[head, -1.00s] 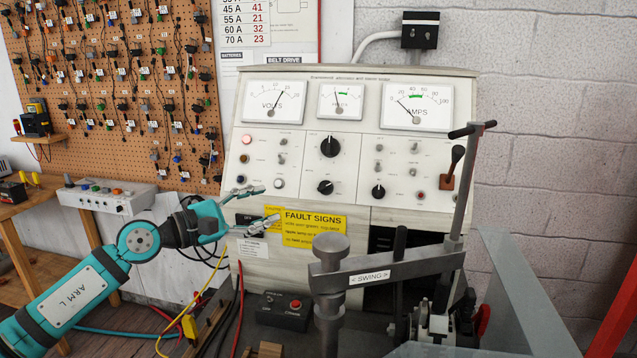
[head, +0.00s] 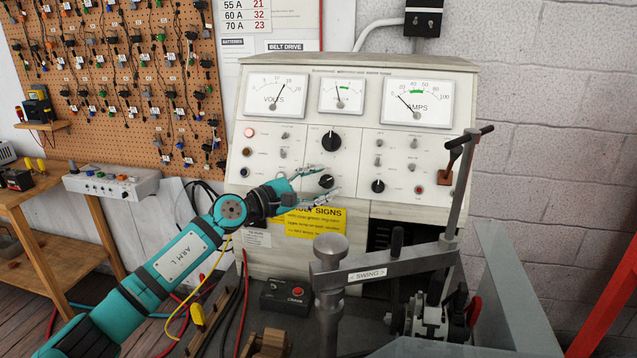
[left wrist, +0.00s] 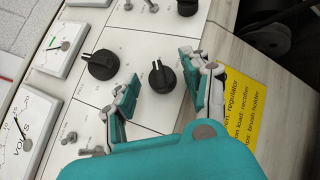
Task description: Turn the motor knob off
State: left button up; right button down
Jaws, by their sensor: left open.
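The test bench's white control panel (head: 290,160) carries several black knobs; labels at the knobs are too small to read, so I cannot tell which is the motor knob. My left gripper (head: 322,181) is open in front of the panel. A lower black knob (head: 326,181) sits between its fingertips in the head view. In the left wrist view this knob (left wrist: 162,78) lies between the spread teal fingers (left wrist: 160,92), not visibly touched. A larger black knob (head: 330,141) is just above it, and another black knob (head: 378,186) is to the right. My right gripper is out of view.
Gauges line the panel top, including the volts meter (head: 274,95) and amps meter (head: 417,101). A yellow sign (head: 318,224) is just below my gripper. The grey swing arm (head: 400,262) and its upright post (head: 462,190) stand in front at the right. Small toggles surround the knobs.

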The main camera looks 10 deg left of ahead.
pick_arm(q)
grip_shut()
